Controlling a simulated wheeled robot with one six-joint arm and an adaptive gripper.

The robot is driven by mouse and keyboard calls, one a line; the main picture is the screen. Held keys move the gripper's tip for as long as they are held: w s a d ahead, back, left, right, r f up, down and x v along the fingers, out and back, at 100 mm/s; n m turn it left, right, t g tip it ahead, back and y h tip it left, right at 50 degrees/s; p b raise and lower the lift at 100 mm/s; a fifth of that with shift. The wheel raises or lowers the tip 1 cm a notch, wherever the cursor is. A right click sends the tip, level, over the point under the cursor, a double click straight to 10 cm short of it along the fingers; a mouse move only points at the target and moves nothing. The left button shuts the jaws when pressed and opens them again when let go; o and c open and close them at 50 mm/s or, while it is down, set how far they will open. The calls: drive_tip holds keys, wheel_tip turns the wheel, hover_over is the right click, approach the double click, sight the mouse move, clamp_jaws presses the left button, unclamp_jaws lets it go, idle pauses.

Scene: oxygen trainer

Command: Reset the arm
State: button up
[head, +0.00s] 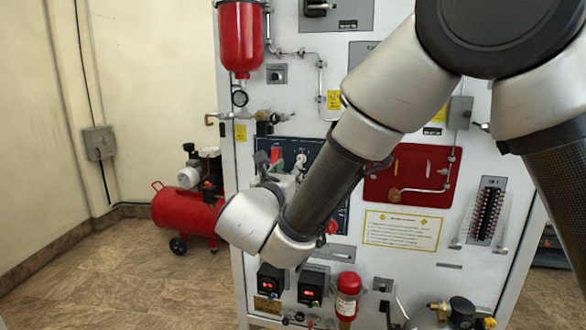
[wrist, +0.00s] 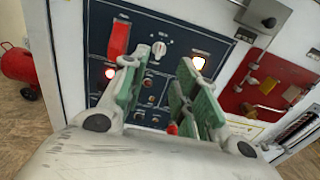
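My arm crosses the head view from the upper right down to the wrist at lower centre, in front of the white trainer panel (head: 345,225). In the wrist view my gripper (wrist: 158,88) points at the dark blue control panel (wrist: 150,36). Its green-padded fingers stand apart, with nothing between them. In the head view the gripper (head: 280,168) is partly hidden behind my wrist. The control panel carries a red switch (wrist: 119,38), a white rotary knob (wrist: 158,50) and a lit lamp (wrist: 198,62). Whether the fingers touch the panel cannot be told.
A red compressor (head: 187,212) stands on the floor at left. A red tank (head: 240,38) hangs on the panel's upper left. A red plate (head: 408,172) with piping is to the right. Two black controllers (head: 311,287) with red displays sit low. Floor at lower left is clear.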

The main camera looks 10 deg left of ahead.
drive_tip(key=shift+s, duration=0.3)
drive_tip(key=d+f+m+g+h, duration=0.4)
drive_tip(key=d+f+m, duration=0.2)
drive_tip(key=d+f, duration=0.15)
drive_tip(key=s+d+m+g+h, duration=0.1)
drive_tip(key=s+d+m+g, duration=0.3)
drive_tip(key=d, duration=0.7)
drive_tip(key=s+d+m+g+h, duration=0.1)
drive_tip(key=d+m+g, duration=0.5)
drive_tip(key=d, duration=0.4)
drive_tip(key=s+d+r+m+y, duration=0.2)
drive_tip(key=s+d+m+y, duration=0.1)
drive_tip(key=s+d+m, duration=0.6)
drive_tip(key=s+d+r+m+y, duration=0.3)
drive_tip(key=s+d+m, duration=0.6)
drive_tip(key=d, duration=0.4)
drive_tip(key=shift+s+d+r+m+y, duration=0.25)
drive_tip(key=shift+d+m+y, duration=0.05)
drive_tip(key=shift+m+y, duration=0.3)
